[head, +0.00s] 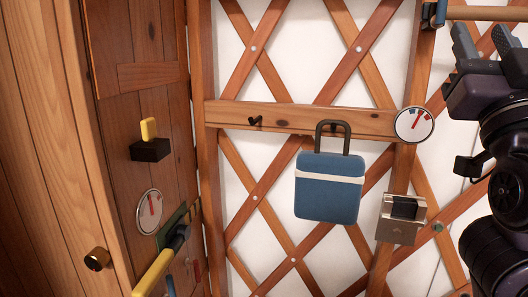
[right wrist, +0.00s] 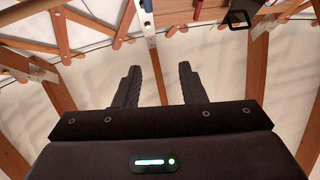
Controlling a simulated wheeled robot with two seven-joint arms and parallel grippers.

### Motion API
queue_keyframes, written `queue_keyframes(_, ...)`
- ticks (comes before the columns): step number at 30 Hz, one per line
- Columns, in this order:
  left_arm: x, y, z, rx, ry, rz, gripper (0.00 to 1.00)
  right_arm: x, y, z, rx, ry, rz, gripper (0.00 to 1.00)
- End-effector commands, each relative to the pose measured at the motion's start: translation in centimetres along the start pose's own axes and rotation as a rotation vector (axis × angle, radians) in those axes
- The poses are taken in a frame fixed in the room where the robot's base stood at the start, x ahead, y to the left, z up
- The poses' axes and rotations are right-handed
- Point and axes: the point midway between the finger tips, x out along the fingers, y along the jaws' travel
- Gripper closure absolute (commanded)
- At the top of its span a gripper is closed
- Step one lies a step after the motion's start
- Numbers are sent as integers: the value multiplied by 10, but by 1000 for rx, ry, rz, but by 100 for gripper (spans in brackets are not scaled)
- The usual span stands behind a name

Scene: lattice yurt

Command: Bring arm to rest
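My right arm (head: 505,160) is raised along the right edge of the head view. Its gripper (head: 483,42) is at the upper right, fingers pointing up, in front of the lattice wall. In the right wrist view the two dark fingers (right wrist: 158,88) stand apart with nothing between them. The gripper is open and empty. My left arm and gripper are not in view.
A blue bag (head: 330,190) hangs by its dark handle at a wooden rail (head: 290,118). A round dial (head: 414,124) and a metal box (head: 400,220) are close to my right arm. A yellow-handled lever (head: 155,272) sticks out at lower left.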

Motion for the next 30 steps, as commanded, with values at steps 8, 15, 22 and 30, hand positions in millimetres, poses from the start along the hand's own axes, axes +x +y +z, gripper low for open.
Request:
queue_keyframes(8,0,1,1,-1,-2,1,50,-15,-20,72,-15,-200,-55,63)
queue_keyframes(15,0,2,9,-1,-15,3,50,-59,-44,172,-37,-492,-130,63)
queue_keyframes(22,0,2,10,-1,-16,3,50,-174,-69,297,-70,-954,-240,63)
queue_keyframes(30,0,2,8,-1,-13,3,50,-348,-76,375,-109,-1478,-354,63)
